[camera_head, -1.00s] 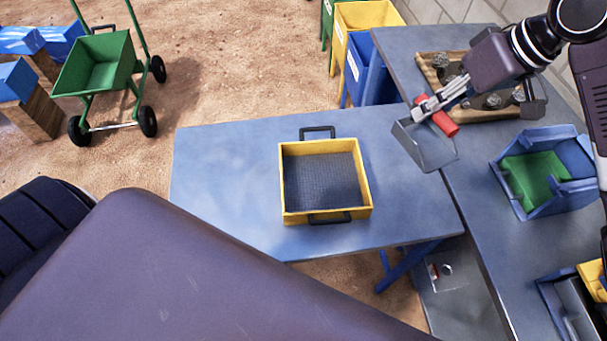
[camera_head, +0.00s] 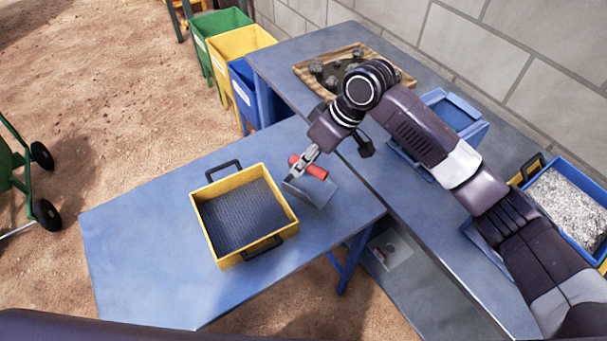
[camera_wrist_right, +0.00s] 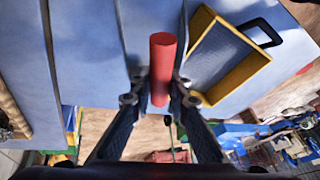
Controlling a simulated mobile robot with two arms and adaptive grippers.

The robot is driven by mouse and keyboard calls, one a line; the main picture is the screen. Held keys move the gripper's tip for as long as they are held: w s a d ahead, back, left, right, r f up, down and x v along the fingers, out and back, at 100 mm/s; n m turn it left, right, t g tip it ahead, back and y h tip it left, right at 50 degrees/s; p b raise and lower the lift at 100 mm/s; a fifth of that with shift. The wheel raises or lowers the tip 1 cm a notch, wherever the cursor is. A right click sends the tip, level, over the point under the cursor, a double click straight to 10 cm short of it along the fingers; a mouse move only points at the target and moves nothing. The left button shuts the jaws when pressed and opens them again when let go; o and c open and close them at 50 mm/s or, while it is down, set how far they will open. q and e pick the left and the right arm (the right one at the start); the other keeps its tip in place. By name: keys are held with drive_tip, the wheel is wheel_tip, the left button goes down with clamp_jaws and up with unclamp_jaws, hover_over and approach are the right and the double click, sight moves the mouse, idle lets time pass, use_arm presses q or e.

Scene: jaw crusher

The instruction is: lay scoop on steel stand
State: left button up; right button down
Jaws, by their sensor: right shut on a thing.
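The scoop has a red handle (camera_head: 313,170) and a grey metal pan (camera_head: 316,192). My right gripper (camera_head: 301,163) is shut on the red handle, which also shows between the fingers in the right wrist view (camera_wrist_right: 162,65). The pan hangs over the right part of a blue-grey metal-topped table (camera_head: 140,245), which seems to be the steel stand. I cannot tell whether the pan touches the top. My left gripper is not in view.
A yellow sieve (camera_head: 272,242) with black handles sits on the same table, close left of the scoop. A longer bench (camera_head: 440,235) adjoins on the right, with a wooden tray (camera_head: 304,72) of rocks and a blue container (camera_head: 468,127). The table's left part is clear.

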sight(300, 183)
drive_tip(key=shift+f, duration=2.6)
drive_tip(key=shift+f, duration=0.15)
drive_tip(key=c, duration=1.8)
unclamp_jaws()
drive_tip(key=shift+c, duration=0.2)
drive_tip(key=shift+w+d+r, duration=0.1)
drive_tip(key=shift+d+r, duration=0.1)
drive_tip(key=shift+r, duration=0.35)
drive_tip(key=v, duration=1.1)
drive_tip(key=shift+b, duration=0.35)
